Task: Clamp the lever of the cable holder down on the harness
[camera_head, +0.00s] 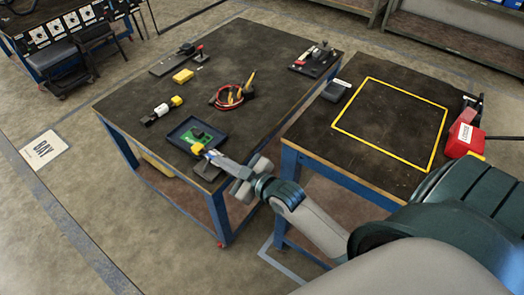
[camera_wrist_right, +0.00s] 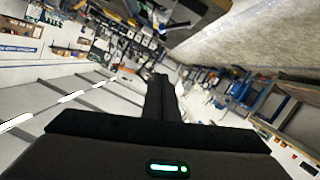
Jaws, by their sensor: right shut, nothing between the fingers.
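My right gripper (camera_head: 208,153) is shut and empty at the front corner of the left table, by the dark tray. Its dark shut fingers also show in the right wrist view (camera_wrist_right: 160,97). A loop of red and yellow cable (camera_head: 230,96), which looks like the harness, lies mid-table, well apart from the gripper. A dark base with a red-tipped lever (camera_head: 198,48) stands at the back of the table. Another dark fixture with a red part (camera_head: 315,58) stands at the right back. I cannot tell which is the cable holder. My left gripper is out of view.
A dark tray (camera_head: 177,136) with a green board (camera_head: 201,134) lies near the gripper. The right table has a yellow-outlined clear area (camera_head: 390,118) and a red box (camera_head: 463,138).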

